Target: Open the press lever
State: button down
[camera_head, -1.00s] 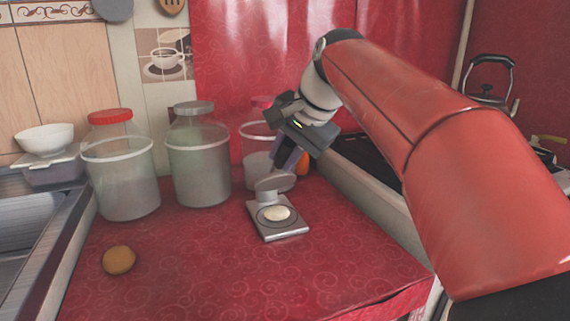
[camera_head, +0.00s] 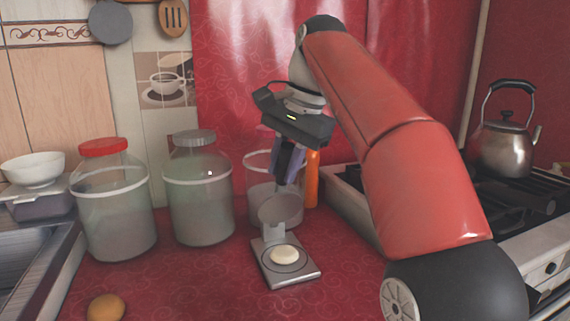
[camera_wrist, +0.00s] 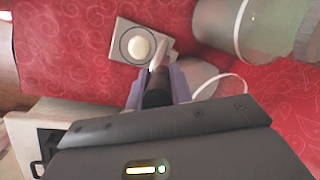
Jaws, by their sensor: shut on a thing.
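The press stands on the red counter, with its square grey base (camera_head: 309,269) flat and a pale round dough piece (camera_head: 285,255) on its lower plate. Its round upper plate (camera_head: 278,211) is raised well off the base at the hinge side. The press base also shows in the wrist view (camera_wrist: 122,52), with the dough uncovered. My gripper (camera_head: 287,178) points down just above the upper plate and is shut on the press lever. The fingers (camera_wrist: 157,88) hide most of the lever in both views.
Two lidded jars (camera_head: 113,225) (camera_head: 199,205) stand left of the press, and another jar (camera_head: 257,165) stands behind it. An orange bottle (camera_head: 312,182) is close to my gripper. The stove with a kettle (camera_head: 504,148) is at right. A brown round item (camera_head: 105,308) lies front left.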

jog(key=c, duration=1.3)
grip_release()
jog(key=shift+o, duration=0.2)
jog(key=shift+r, duration=0.1)
jog(key=shift+v, duration=1)
jog(key=s+d, duration=0.5)
jog(key=d, duration=0.6)
jog(key=shift+s+r, duration=0.25)
jog(key=shift+r, duration=0.1)
jog(key=shift+c, duration=0.2)
